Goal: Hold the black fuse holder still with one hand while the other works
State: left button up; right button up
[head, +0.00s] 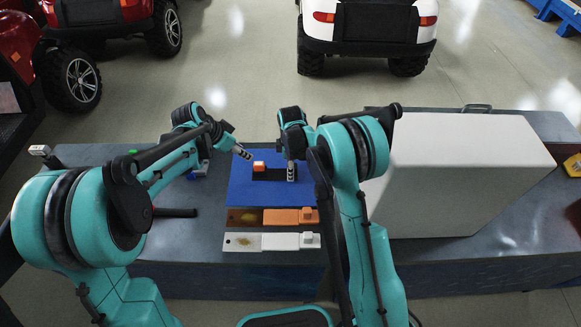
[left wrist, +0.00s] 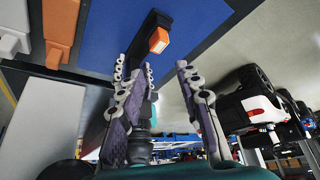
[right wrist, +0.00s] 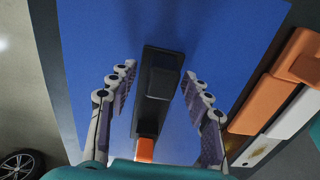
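The black fuse holder (head: 272,175) lies on a blue mat (head: 240,194) in the head view, with an orange block (head: 258,166) at its left end. My right gripper (head: 291,172) is over its right end. In the right wrist view, the open fingers (right wrist: 158,76) are on either side of the holder's raised black block (right wrist: 164,78), with blue showing between; contact cannot be told. My left gripper (head: 246,154) is above and left of the orange block. In the left wrist view, its fingers (left wrist: 152,68) are open and empty, with the orange block (left wrist: 159,40) ahead of them.
An orange holder (head: 290,216) and a white holder (head: 275,241) lie in front of the mat. A large white case (head: 460,170) stands close on the right. A dark rod (head: 175,212) lies on the bench at left. Vehicles stand beyond the bench.

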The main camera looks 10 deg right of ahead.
grip_shut()
pick_arm(q)
jog(key=shift+o, duration=1.1)
jog(key=shift+d, duration=0.1)
jog(key=m+g+y, duration=0.3)
jog(key=m+y, duration=0.2)
jog(key=m, duration=0.4)
send_over(259, 163)
jog(key=f, duration=0.1)
notch_tip(259, 163, down, 11)
jog(key=shift+s+f, duration=0.1)
jog(key=shift+f, duration=0.05)
jog(key=c, duration=1)
